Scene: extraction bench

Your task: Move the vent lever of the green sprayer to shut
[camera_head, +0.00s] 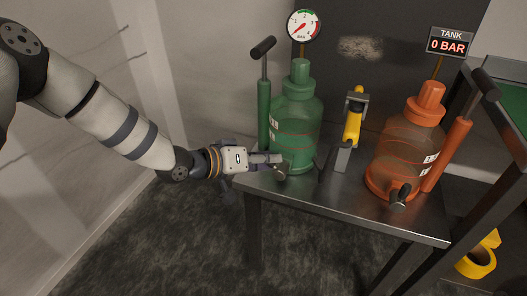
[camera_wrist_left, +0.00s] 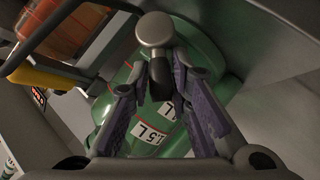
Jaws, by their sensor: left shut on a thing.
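The green sprayer (camera_head: 294,112) stands upright at the left end of the metal table. Its vent lever (camera_head: 281,174) sits low at its front, a dark stem with a grey rounded end. My left gripper (camera_head: 276,160) reaches in from the left and is shut on this lever, partly hiding it. In the left wrist view, the lever's grey end (camera_wrist_left: 155,29) sticks out past the fingertips (camera_wrist_left: 163,76), with the green tank behind. The exact angle of the lever is hard to tell. My right gripper is not in view.
An orange sprayer (camera_head: 404,140) with its own low lever (camera_head: 400,194) stands at the right. A yellow-handled stand (camera_head: 353,120) is between the sprayers. The round gauge (camera_head: 303,26) points low left. A sign (camera_head: 450,43) reads "TANK 0 BAR". The metal table front (camera_head: 345,205) is bare.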

